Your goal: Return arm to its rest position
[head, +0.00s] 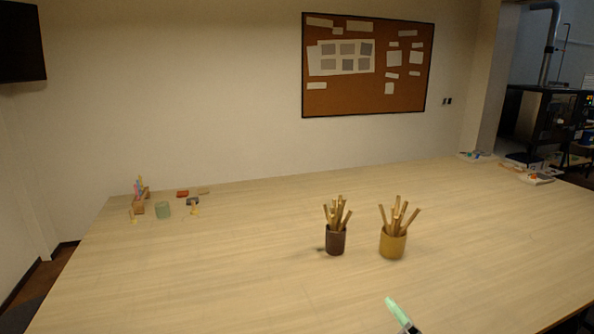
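What looks like the tip of my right gripper (401,315) pokes in at the bottom edge of the head view, right of centre. It shows as a mint-green piece with a white and dark end; the rest is cut off, so I cannot tell whether it is open or shut. It is in front of the two cups and apart from them. My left gripper is not in view.
A dark brown cup (335,242) and a tan cup (393,245) hold several wooden sticks mid-table (230,275). At the far left are a wooden holder (138,207), a green cylinder (163,210) and small items. The table's left and front-centre are clear.

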